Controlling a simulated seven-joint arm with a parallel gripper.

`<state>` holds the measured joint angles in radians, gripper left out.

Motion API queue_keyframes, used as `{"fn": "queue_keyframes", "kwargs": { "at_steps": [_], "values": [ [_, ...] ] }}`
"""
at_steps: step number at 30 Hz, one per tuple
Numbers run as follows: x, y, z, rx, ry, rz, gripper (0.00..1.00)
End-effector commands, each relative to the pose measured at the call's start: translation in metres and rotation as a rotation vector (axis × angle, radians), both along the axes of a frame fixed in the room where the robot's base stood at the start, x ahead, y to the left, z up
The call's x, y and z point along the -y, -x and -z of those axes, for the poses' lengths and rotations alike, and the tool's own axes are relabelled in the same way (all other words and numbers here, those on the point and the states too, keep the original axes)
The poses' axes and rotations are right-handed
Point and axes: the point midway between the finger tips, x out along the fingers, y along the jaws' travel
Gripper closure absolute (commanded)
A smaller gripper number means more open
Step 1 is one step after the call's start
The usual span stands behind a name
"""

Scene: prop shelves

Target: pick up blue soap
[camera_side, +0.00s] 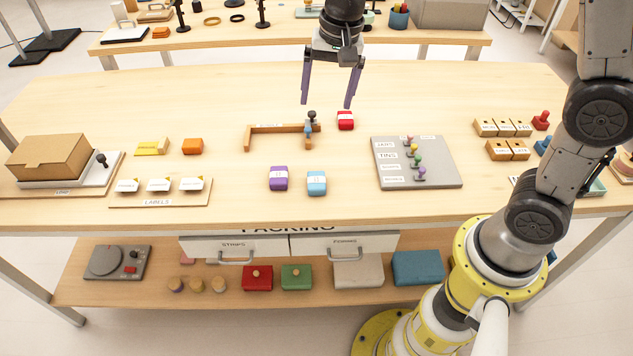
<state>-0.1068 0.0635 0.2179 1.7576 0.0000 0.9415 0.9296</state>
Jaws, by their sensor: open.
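The blue soap (317,183) is a small light-blue block with a white band, lying on the table near its front middle. A purple soap (278,178) with a white band lies just left of it. A red soap (346,121) lies farther back, right of the wooden bracket. My gripper (327,103) points down above the back half of the table, its two purple fingers spread wide with nothing between them. It is behind and above the blue soap, well apart from it.
A grey board (440,176) with coloured pegs is to the right. A label board (190,201) is at left. The table around the blue soap is clear.

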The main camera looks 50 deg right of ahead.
Motion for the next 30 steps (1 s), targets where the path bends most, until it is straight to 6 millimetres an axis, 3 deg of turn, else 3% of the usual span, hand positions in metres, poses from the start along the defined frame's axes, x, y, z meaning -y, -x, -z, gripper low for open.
{"fn": "queue_keyframes", "kwargs": {
  "at_steps": [1,6,13,22,30],
  "values": [
    [-0.005,-0.009,0.019,-0.041,0.004,-0.006,0.12],
    [-0.014,-0.017,0.061,-0.129,0.016,-0.027,0.12],
    [-0.017,-0.014,0.089,-0.165,0.02,-0.038,0.12],
    [-0.017,-0.013,0.143,-0.165,0.02,-0.037,0.12],
    [-0.017,-0.013,0.163,-0.162,0.02,-0.037,0.12]
  ]
}}
